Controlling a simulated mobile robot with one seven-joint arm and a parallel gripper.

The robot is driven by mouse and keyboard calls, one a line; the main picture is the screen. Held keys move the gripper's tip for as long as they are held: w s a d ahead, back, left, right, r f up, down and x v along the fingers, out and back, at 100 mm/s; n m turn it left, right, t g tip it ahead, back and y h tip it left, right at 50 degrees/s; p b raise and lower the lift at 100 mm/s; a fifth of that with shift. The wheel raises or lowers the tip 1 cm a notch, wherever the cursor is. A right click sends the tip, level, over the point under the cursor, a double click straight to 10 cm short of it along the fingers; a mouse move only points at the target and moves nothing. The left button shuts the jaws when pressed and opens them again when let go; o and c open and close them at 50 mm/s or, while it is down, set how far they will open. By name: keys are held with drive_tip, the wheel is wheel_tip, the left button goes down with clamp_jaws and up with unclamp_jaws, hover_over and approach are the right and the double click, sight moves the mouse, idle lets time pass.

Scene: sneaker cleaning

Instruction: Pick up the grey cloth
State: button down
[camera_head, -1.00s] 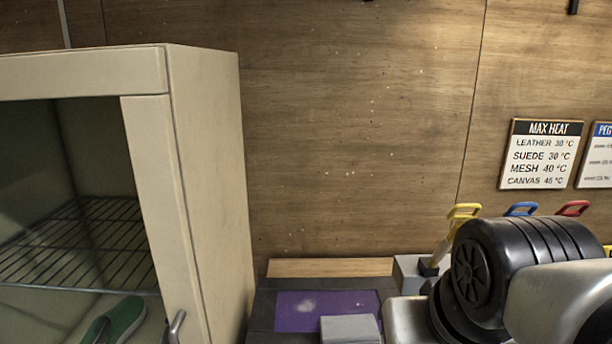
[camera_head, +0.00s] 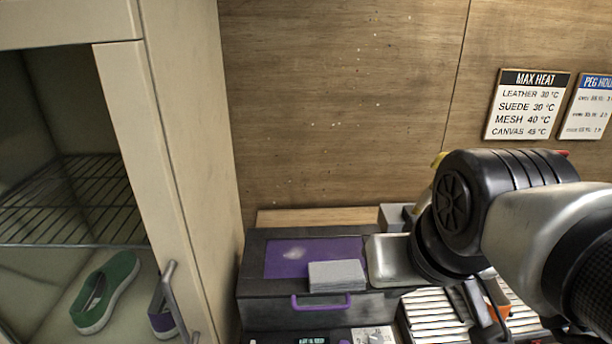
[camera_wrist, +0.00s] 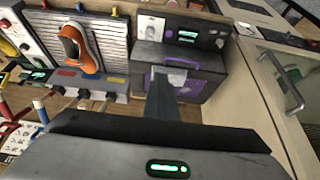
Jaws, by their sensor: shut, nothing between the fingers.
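The grey cloth (camera_head: 337,274) is a flat, folded light-grey piece. It lies on the front edge of the top of a dark box, partly over the purple panel (camera_head: 285,258). In the wrist view my gripper (camera_wrist: 163,85) is shut, its dark fingers together and empty, pointing toward the box. A light-grey patch beside the fingertips looks like the cloth, partly hidden by them. I cannot tell the gap between fingertips and cloth. In the head view my arm is to the right of the cloth, and the fingertips cannot be made out.
The dark box (camera_head: 262,312) has a purple handle (camera_head: 321,304). A cream cabinet (camera_head: 184,150) with a wire rack (camera_head: 70,205) and a green shoe (camera_head: 106,292) stands at left. An orange-and-grey shoe (camera_wrist: 80,48) rests on a ribbed rack in the wrist view. A wooden wall is behind.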

drive_tip(key=c, duration=2)
unclamp_jaws()
drive_tip(key=shift+w+r, duration=0.15)
drive_tip(key=shift+w, duration=0.05)
drive_tip(key=shift+c, duration=0.2)
drive_tip(key=o, duration=1.4)
drive_tip(key=w+a+r+n+g+b, duration=0.1)
drive_tip(key=w+a+r+n+g, duration=0.1)
drive_tip(key=w+n, duration=0.6)
drive_tip(key=shift+w+g, duration=0.3)
drive_tip(key=shift+w, duration=0.4)
drive_tip(key=n+g+b, duration=0.1)
drive_tip(key=n+g, duration=0.2)
drive_tip(key=n, duration=0.7)
hover_over(337, 271)
wheel_tip(337, 271, down, 3)
drive_tip(key=f, duration=0.8)
drive_tip(key=f+b, duration=0.1)
drive_tip(key=f, duration=0.3)
drive_tip(key=shift+w+a+f, duration=0.2)
drive_tip(key=shift+a+f, duration=0.05)
drive_tip(key=shift+s+d+f, duration=0.1)
drive_tip(key=shift+d+f, duration=0.05)
drive_tip(key=shift+f, duration=1.15)
drive_tip(key=shift+s+d+f, duration=0.1)
drive_tip(key=shift+f, duration=1.2)
